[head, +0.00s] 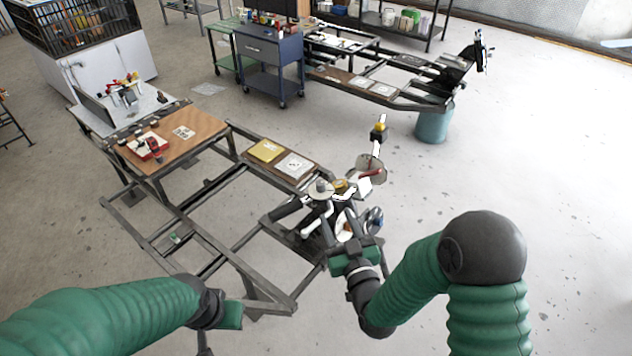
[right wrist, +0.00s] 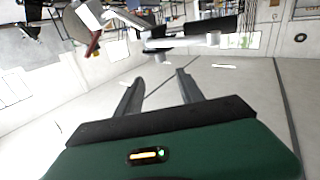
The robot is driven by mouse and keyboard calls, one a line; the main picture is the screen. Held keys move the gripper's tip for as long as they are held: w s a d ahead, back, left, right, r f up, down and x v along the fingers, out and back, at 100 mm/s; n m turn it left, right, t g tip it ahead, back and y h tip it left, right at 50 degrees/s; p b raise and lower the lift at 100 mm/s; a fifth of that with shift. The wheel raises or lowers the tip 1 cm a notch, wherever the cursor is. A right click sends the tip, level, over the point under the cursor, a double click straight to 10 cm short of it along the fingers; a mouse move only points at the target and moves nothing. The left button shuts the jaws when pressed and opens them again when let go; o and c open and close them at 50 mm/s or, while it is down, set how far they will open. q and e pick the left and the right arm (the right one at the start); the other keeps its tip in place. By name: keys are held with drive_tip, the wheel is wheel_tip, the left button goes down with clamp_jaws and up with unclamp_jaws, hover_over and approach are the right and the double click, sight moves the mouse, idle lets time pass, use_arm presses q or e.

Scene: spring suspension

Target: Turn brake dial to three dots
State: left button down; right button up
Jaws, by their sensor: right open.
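The spring-suspension assembly (head: 322,190) stands at the right end of a dark metal frame, with a grey disc, a brass-coloured round part (head: 340,186) and white arms. A small round blue-and-grey part (head: 374,220) sits at its right side. I cannot tell which part is the brake dial, and no dots are legible. My right gripper (head: 345,228) is at the near side of the assembly, overlapping its lower parts. In the right wrist view its two fingers (right wrist: 158,88) are apart with nothing between them. My left gripper (head: 232,314) is low at the left, its fingers hidden.
The dark frame (head: 215,255) extends left from the assembly. A wooden-topped table (head: 190,150) holds small red and white items. A blue cart (head: 268,62) stands behind. In the right wrist view a white-and-black bar (right wrist: 190,40) crosses beyond the fingertips. Floor on the right is clear.

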sight(320, 180)
drive_tip(key=shift+y, duration=0.3)
drive_tip(key=p+x, duration=0.5)
drive_tip(key=x, duration=1)
drive_tip(key=shift+w+a+f, duration=0.1)
drive_tip(key=shift+w+a, duration=0.1)
drive_tip(key=shift+w, duration=0.5)
drive_tip(key=shift+a, duration=0.15)
drive_tip(key=c, duration=0.6)
drive_tip(key=shift+f, duration=0.1)
clamp_jaws()
